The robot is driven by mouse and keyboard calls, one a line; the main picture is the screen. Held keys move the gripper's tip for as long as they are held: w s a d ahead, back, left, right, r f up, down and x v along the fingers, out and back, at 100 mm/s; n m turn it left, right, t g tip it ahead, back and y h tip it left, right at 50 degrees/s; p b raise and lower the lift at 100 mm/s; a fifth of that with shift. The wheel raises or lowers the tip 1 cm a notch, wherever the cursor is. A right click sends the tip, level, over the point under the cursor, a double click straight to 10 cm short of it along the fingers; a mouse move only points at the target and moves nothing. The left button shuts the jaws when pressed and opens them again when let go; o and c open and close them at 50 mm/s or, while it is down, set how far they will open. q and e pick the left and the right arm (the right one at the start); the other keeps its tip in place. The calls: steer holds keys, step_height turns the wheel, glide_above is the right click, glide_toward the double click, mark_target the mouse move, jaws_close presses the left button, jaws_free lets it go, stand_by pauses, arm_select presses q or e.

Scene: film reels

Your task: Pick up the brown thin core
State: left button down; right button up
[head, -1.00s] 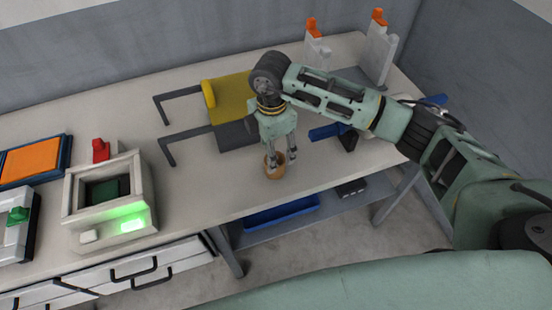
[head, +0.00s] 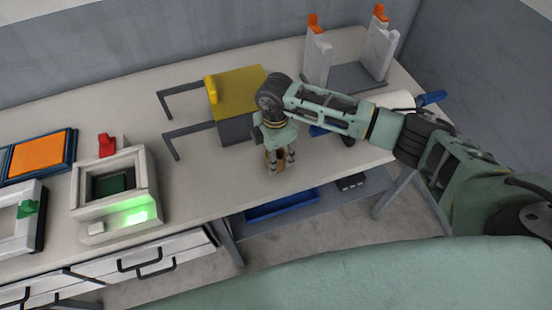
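The brown core (head: 281,158) is a small upright brown cylinder on the light tabletop, near the table's front edge. My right gripper (head: 281,166) points down over it, with its fingers on either side of the core and reaching low near the tabletop. The fingers partly hide the core. I cannot tell whether they touch it or are closed on it. My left gripper is not in view.
A yellow-topped grey device (head: 237,92) with dark bars stands behind and left of the gripper. A white box with a green light (head: 136,216) stands at left. Upright white brackets (head: 382,50) stand at the back right. A blue tray (head: 282,204) lies below.

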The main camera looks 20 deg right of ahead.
steer(key=c, duration=0.4)
